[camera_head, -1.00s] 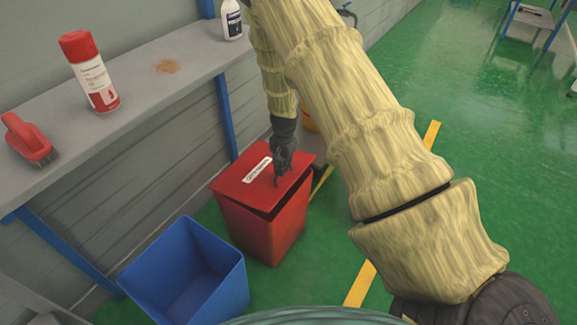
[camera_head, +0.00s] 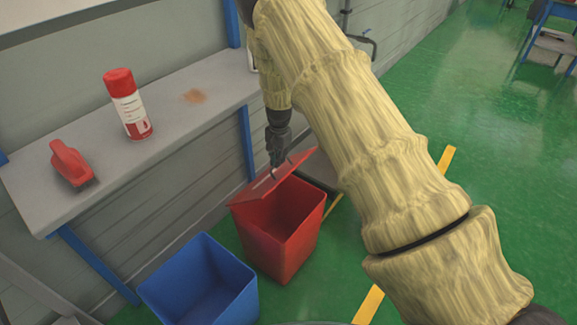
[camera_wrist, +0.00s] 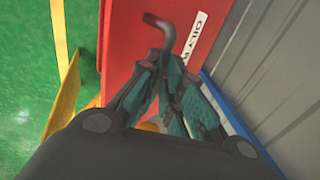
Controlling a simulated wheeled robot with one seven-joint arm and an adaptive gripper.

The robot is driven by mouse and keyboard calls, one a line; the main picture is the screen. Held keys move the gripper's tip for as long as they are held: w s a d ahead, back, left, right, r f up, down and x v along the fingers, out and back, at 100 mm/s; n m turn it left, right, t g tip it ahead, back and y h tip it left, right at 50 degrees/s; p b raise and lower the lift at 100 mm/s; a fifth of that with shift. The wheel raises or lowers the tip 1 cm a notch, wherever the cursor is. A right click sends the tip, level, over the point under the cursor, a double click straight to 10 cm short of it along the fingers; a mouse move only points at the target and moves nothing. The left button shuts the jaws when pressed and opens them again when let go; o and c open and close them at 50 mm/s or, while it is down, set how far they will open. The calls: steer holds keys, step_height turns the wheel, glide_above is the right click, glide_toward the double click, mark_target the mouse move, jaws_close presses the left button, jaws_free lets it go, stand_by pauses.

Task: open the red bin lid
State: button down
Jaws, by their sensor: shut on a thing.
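The red bin (camera_head: 282,252) stands on the green floor, and I see into its inside. Its red lid (camera_head: 296,164) is raised and tilted up at the back edge of the bin. My gripper (camera_head: 275,160) is at the lid. In the wrist view, the fingers (camera_wrist: 166,66) are closed around the lower part of a thin grey hooked handle (camera_wrist: 167,35) in front of the red lid (camera_wrist: 122,45). A white label (camera_wrist: 197,36) with partly readable dark letters is on the lid. The fingers hide where the handle meets the lid.
A blue open bin (camera_head: 238,300) stands close to the left of the red bin. A grey shelf (camera_head: 185,130) along the wall holds a red-capped spray can (camera_head: 130,105) and a red brush (camera_head: 70,162).

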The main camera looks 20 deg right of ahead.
steer(key=shift+w+a+r, duration=0.2)
steer(key=shift+w+a, duration=0.9)
steer(key=c, duration=1.9)
jaws_free()
steer(key=o, duration=0.6)
steer(key=shift+w+d+f, duration=0.1)
steer(key=shift+w+f, duration=0.15)
steer(key=shift+f, duration=0.1)
steer(key=shift+c, duration=0.2)
steer(key=shift+r+p, duration=0.2)
steer(key=shift+p, duration=0.1)
steer(key=shift+c, duration=0.9)
steer(key=shift+r, duration=0.1)
